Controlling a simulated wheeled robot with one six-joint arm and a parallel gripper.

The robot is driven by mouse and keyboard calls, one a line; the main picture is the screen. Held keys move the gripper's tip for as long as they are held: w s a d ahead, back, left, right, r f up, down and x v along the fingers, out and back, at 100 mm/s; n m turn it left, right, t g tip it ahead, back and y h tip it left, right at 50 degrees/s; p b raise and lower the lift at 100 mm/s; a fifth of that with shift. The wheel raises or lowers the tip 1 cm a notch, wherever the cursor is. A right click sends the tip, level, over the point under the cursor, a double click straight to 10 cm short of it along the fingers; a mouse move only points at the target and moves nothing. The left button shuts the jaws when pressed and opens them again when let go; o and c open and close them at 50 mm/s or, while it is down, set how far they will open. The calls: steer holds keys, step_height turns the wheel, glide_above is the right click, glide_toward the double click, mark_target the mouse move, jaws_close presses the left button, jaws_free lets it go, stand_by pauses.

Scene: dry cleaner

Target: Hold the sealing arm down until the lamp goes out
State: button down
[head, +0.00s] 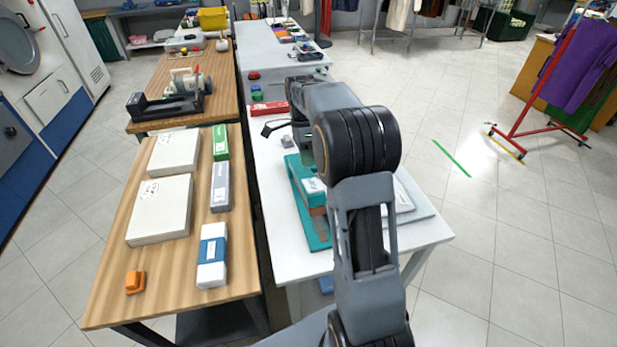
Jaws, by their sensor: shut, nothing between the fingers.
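A teal sealer stands on the white table, its long base (321,241) running toward the near edge. Its raised upper part, apparently the sealing arm (314,187), carries a white label, with a brown-orange part just below its near end. My gripper (307,156) points down at the far part of the sealer, mostly hidden by my own arm, and is shut and empty. I cannot tell whether it touches the sealing arm. I cannot make out the lamp or whether it is lit.
A pale flat device (402,198) lies right of the sealer, partly behind my arm. A red box (268,108) and small items stand beyond. The wooden table (105,285) at left holds white boxes, several smaller packs and an orange block (135,282).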

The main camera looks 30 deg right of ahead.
mark_target(310, 184)
steer(key=shift+x, duration=2.8)
